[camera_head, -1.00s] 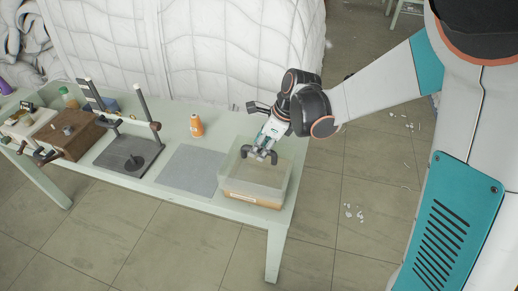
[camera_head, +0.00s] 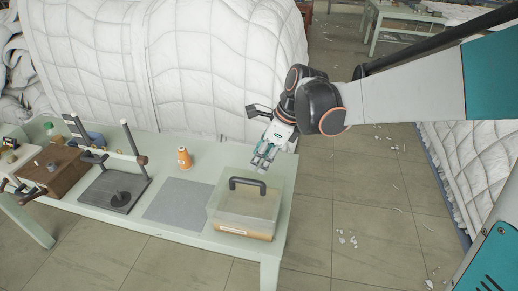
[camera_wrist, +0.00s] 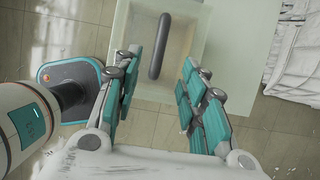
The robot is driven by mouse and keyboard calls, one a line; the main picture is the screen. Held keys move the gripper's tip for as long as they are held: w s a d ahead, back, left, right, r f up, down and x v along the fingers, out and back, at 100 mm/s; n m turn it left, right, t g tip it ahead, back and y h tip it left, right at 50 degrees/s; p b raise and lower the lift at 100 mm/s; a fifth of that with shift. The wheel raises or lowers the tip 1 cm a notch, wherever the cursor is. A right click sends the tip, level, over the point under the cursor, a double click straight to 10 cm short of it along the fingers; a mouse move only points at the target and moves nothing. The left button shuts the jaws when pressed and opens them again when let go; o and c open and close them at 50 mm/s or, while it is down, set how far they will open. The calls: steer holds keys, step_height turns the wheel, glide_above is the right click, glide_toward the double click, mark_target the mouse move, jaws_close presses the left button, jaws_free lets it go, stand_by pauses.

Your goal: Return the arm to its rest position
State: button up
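My gripper (camera_head: 262,166) is in the air above the back edge of the box, and nothing is in it. The wrist view shows its two teal-padded fingers (camera_wrist: 162,62) spread apart with a clear gap. The arm reaches in from the right, still extended over the table's right end. The translucent box (camera_head: 243,212) with a brown lower part stands below the gripper. Its dark handle (camera_head: 248,183) is on top, apart from the fingers; in the wrist view the handle (camera_wrist: 160,45) shows beyond the fingertips.
Floor at right is open, with scattered white scraps (camera_head: 347,238).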

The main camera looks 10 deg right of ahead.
steer(key=s+d+r+n+t+h, duration=0.2)
steer(key=s+d+n, duration=0.4)
steer(key=s+n, duration=0.3)
steer(key=s+d+r+n+t+h, duration=0.2)
steer(key=s+d+n, duration=0.4)
steer(key=s+n, duration=0.4)
steer(key=shift+r+n+t, duration=0.6)
steer(key=shift+n+t, duration=0.2)
steer(key=shift+n, duration=0.7)
steer(key=shift+s+d, duration=0.1)
